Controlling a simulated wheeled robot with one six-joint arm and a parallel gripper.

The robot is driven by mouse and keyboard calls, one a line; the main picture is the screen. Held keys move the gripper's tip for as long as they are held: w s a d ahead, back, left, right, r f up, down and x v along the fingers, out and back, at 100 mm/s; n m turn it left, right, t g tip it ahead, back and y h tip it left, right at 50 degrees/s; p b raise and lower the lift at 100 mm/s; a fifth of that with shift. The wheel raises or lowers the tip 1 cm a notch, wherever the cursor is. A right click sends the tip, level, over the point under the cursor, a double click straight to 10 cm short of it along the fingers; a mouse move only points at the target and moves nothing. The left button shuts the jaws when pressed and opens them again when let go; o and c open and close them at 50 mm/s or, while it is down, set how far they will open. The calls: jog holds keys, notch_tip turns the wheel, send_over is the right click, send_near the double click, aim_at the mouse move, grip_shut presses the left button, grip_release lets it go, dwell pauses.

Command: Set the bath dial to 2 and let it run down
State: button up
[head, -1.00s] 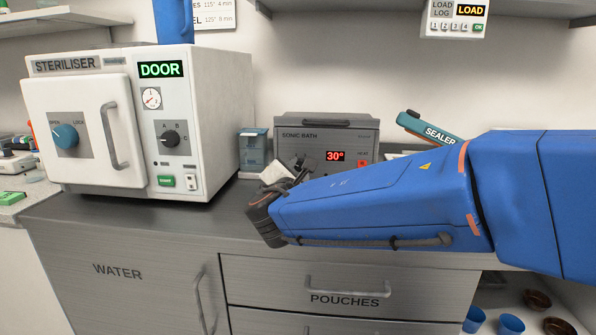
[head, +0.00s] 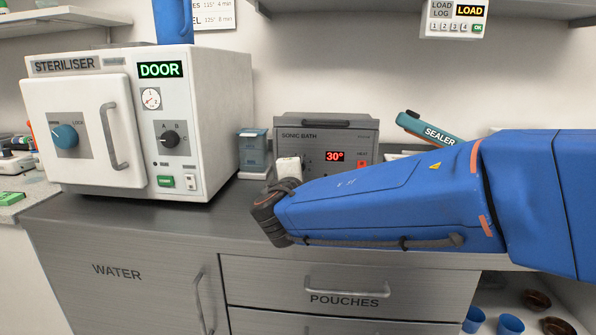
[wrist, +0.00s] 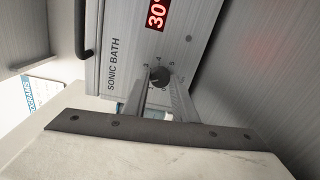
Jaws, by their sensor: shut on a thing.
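The sonic bath (head: 340,128) is a grey box at the back of the counter with a red display reading 30°. Its dark round dial (wrist: 160,75) shows in the wrist view, low on the front panel, with small marks around it too small to read surely. My gripper (wrist: 160,88) has its two fingers on either side of the dial and is shut on it. In the head view my wrist and gripper (head: 288,170) cover the bath's lower left front and hide the dial. I cannot tell which number the dial points to.
A white steriliser (head: 200,110) stands to the left, its display reading DOOR. A blue-grey container (head: 253,148) stands between it and the bath. A teal sealer (head: 432,128) is at the right behind my arm. The counter's front left is clear.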

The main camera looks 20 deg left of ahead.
jog(key=shift+f, duration=0.1)
dwell(0.4)
jog(key=o, duration=1)
jog(key=shift+o, duration=0.2)
jog(key=v, duration=1.7)
jog(key=shift+s+d, duration=0.1)
jog(key=shift+s, duration=0.1)
